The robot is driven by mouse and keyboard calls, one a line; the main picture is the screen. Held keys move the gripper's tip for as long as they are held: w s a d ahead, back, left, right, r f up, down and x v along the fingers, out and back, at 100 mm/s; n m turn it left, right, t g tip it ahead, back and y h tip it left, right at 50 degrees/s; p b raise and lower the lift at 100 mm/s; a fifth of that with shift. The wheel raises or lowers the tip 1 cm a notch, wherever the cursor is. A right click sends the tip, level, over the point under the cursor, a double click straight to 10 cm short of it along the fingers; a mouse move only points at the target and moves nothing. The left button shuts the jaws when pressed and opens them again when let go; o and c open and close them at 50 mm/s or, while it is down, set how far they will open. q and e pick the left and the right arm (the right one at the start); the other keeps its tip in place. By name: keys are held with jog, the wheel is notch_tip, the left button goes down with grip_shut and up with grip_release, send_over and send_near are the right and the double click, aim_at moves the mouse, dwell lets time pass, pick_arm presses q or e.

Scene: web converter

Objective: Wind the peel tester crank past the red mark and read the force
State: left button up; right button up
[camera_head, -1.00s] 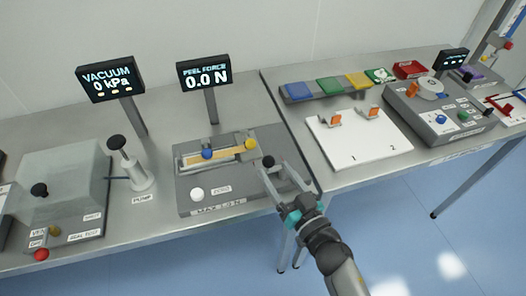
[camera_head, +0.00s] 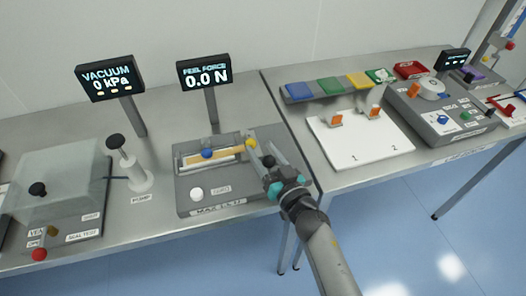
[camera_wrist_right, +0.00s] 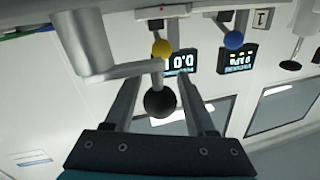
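The peel tester (camera_head: 184,190) stands on the left bench, with a tan strip, a blue knob (camera_head: 207,154) and a yellow knob (camera_head: 251,143) on top. Its peel force display (camera_head: 204,72) reads 0.0 N. The black crank knob (camera_head: 268,161) is at the tester's right side; the right wrist view shows this knob (camera_wrist_right: 160,103) at the end of a grey crank arm (camera_wrist_right: 130,71). My right gripper (camera_head: 265,152) is open, its fingers on either side of the knob with visible gaps. I cannot make out the red mark. My left gripper is out of view.
The vacuum chamber (camera_head: 60,180), pump (camera_head: 135,172) and vacuum display (camera_head: 110,80) stand left of the tester. The right bench holds a white board (camera_head: 350,150) with orange-topped clips and a grey control box (camera_head: 440,115).

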grip_shut()
dwell(0.4)
